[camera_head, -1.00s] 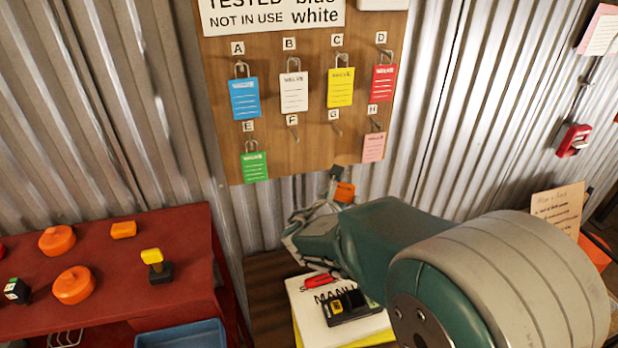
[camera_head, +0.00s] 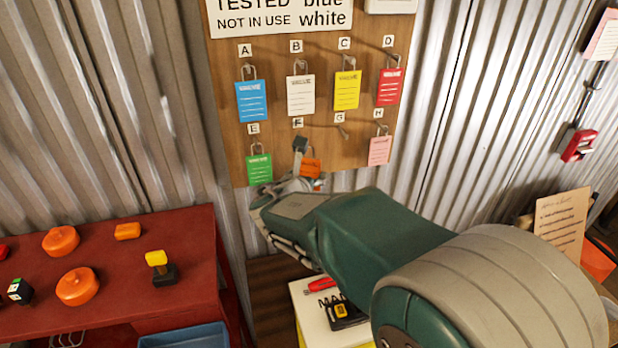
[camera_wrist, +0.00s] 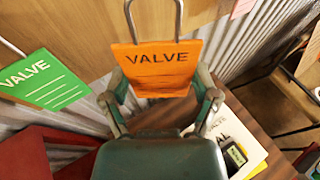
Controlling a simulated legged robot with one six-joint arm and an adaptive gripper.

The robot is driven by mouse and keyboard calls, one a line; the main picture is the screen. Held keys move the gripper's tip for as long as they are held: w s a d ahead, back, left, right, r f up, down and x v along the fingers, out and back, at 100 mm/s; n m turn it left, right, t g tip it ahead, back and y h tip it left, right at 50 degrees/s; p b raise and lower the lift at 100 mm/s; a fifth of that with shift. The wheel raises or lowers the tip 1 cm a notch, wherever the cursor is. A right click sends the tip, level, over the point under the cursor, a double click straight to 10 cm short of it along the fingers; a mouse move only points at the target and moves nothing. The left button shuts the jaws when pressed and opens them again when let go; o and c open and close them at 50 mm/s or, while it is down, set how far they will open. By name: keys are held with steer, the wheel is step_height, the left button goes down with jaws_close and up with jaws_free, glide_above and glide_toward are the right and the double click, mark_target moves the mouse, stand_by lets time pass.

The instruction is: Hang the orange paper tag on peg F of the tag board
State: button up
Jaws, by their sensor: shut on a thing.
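The orange paper tag (camera_wrist: 157,68) is marked VALVE and has a wire loop at its top. My gripper (camera_wrist: 163,92) is shut on it and holds it upright. In the head view the orange tag (camera_head: 310,167) shows small, just below the F label (camera_head: 298,123) on the tag board (camera_head: 330,161). My gripper (camera_head: 305,180) is in front of the board's lower part there. Peg F is hidden or too small to tell behind the gripper parts; I cannot tell whether the loop touches it.
A green tag (camera_head: 259,168) hangs close left, under E; it also shows in the wrist view (camera_wrist: 45,80). A pink tag (camera_head: 380,150) hangs under H. Peg G (camera_head: 343,132) is bare. Blue, white, yellow and red tags fill the upper row. A red bench (camera_head: 190,255) stands lower left.

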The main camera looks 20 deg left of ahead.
steer(key=shift+w+a, duration=0.4)
steer(key=shift+w, duration=0.35)
steer(key=shift+w+a+f, duration=0.25)
steer(key=shift+w+a, duration=0.9)
steer(key=shift+w, duration=0.15)
steer(key=shift+w+a+f, duration=0.35)
steer(key=shift+w+a, duration=0.05)
steer(key=shift+w, duration=0.05)
steer(key=o, duration=0.6)
steer(key=v, duration=1.1)
steer(key=shift+s+d, duration=0.1)
steer(key=shift+s, duration=0.35)
